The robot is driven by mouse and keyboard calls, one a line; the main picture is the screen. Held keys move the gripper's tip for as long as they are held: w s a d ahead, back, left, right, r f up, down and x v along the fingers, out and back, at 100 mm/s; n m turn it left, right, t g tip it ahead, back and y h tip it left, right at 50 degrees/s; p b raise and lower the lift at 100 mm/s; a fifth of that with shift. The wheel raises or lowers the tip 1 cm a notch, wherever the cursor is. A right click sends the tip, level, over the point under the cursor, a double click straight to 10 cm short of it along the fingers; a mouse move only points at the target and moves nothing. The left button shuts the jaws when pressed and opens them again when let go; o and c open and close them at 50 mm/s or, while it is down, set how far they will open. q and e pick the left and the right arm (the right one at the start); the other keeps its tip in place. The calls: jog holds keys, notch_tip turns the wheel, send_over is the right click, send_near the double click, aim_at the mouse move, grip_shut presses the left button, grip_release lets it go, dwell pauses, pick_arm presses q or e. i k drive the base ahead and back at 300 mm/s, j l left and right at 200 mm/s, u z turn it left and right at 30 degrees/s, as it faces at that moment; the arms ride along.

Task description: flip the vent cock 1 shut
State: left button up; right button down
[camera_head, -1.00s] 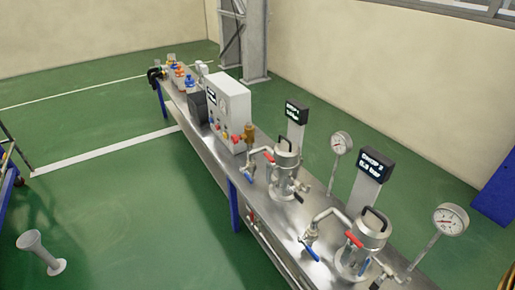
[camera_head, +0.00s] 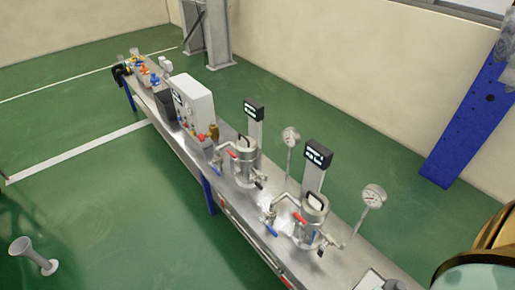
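Two metal pots with black lid handles stand on the long steel bench (camera_head: 240,196). The farther pot (camera_head: 243,158) has a small dark display (camera_head: 254,110) and a round gauge (camera_head: 291,136) behind it. The nearer pot (camera_head: 311,217) has its own display (camera_head: 318,154) and gauge (camera_head: 374,196). A red lever (camera_head: 231,154) shows at the farther pot, and a red lever (camera_head: 299,217) and a blue lever (camera_head: 271,230) at the nearer one. The levers are small, and I cannot tell which is vent cock 1 or its position. Neither gripper is in view.
A white control box (camera_head: 191,103) and bottles with coloured caps (camera_head: 155,78) stand farther along the bench. A grey flared stand (camera_head: 34,256) is on the floor at left. A blue post (camera_head: 468,120) and a tan rounded object (camera_head: 490,240) are at right.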

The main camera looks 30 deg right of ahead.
aim_at(259, 185)
jog(key=z, duration=0.95)
